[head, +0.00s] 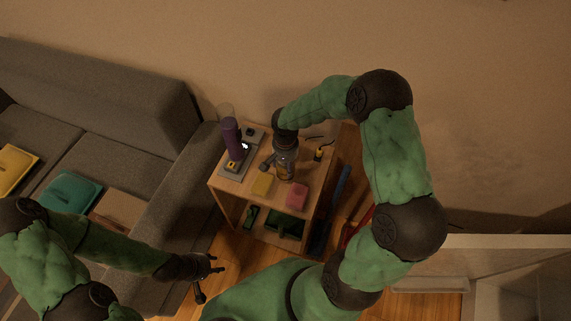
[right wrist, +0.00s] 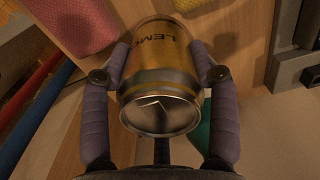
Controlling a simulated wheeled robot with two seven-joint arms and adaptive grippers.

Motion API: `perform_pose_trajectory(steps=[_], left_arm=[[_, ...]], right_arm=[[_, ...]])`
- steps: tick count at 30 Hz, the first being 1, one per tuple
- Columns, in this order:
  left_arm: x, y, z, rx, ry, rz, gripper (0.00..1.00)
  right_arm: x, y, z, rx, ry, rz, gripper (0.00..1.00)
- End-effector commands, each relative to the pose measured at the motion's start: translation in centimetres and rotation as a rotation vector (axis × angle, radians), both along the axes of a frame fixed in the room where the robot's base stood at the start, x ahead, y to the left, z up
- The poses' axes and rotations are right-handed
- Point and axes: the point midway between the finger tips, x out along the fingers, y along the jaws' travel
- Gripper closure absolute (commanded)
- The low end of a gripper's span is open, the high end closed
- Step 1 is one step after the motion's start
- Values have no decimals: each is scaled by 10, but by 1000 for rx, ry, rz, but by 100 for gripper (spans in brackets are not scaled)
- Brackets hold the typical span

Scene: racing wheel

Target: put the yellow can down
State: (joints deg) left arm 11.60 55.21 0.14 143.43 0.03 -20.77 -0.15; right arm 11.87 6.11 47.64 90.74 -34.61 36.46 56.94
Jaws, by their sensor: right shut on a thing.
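The yellow can (right wrist: 158,85) is between the two fingers of my right gripper (right wrist: 160,65) in the right wrist view, with part of its lettering showing. The fingers press on its sides, and its metal end faces the camera. In the head view my right gripper (head: 285,160) is over the wooden side table (head: 232,190). The can is mostly hidden there by the gripper, and I cannot tell whether it touches the tabletop. My left gripper (head: 206,277) is low in front of the sofa, away from the table, with its fingers spread and empty.
On the table are a yellow block (head: 262,184), a pink block (head: 297,194), a purple cylinder (head: 231,137) on a grey base, and a small yellow-black item (head: 321,153). A grey sofa (head: 120,110) stands left. Blue and red long items (head: 342,182) lean on the right.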

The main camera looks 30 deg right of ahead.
Motion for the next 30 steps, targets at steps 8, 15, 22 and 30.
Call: perform_pose_trajectory(steps=[8, 15, 22, 30], left_arm=[[0, 0, -2, 0, 0, 0, 60], [0, 0, -2, 0, 0, 0, 60], [0, 0, 11, 0, 0, 0, 60], [0, 0, 35, 0, 0, 0, 60]], right_arm=[[0, 0, -2, 1, 1, 0, 16], [0, 0, -2, 1, 1, 0, 16], [0, 0, 20, -1, -2, 0, 16], [1, 0, 76, 0, -3, 0, 16]])
